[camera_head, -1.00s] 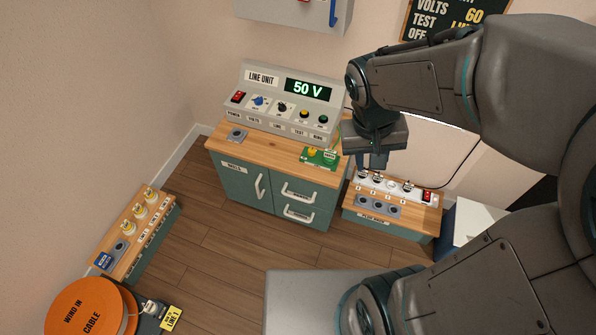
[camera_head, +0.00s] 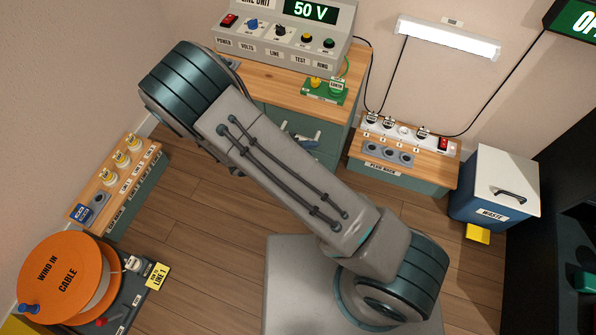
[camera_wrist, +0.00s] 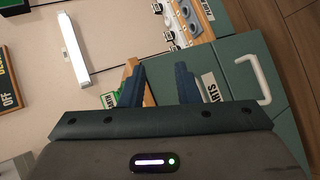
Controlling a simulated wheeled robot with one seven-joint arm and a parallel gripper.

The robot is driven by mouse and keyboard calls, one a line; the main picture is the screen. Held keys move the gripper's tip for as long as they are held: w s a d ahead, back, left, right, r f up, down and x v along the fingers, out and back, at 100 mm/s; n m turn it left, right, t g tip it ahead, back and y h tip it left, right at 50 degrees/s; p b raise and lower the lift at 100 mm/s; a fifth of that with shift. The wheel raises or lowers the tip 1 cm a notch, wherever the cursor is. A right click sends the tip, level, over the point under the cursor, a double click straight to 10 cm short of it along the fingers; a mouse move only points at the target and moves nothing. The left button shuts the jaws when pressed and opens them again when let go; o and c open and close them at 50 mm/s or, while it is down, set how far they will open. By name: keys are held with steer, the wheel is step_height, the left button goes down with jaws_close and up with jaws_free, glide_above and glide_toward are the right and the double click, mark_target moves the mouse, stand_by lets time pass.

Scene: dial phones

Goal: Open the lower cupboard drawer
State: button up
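The teal cupboard (camera_head: 338,118) stands under the wooden worktop, its front mostly hidden by my arm in the head view. A pale drawer handle (camera_head: 303,138) just shows past the arm.
The line unit (camera_head: 285,35) and a green earth board (camera_head: 325,90) sit on the worktop. A plug rack (camera_head: 405,145) stands right of the cupboard, and a waste bin (camera_head: 495,190) further right. A cable reel (camera_head: 65,280) is at lower left. Wooden floor between is clear.

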steer(key=s+a+f+n+t+y+b, duration=0.1)
steer(key=a+f+n+t+y+b, duration=0.25)
steer(key=f, duration=0.95)
steer(key=a+f+n+t+y+b, duration=0.2)
steer(key=a+f+n+t+b, duration=0.25)
steer(key=f, duration=0.85)
steer(key=shift+t, duration=0.3)
steer(key=b+x, duration=0.2)
steer(key=x, duration=0.2)
steer(key=b+x, duration=0.1)
steer(key=x, duration=0.4)
steer(key=d+b+x, duration=0.1)
steer(key=b+x, duration=0.1)
steer(key=x, duration=0.2)
steer(key=shift+w+d+r+b, duration=0.15)
steer(key=shift+d+r+b, duration=0.1)
steer(key=shift+b, duration=0.1)
steer(key=shift+a, duration=0.1)
jaws_close()
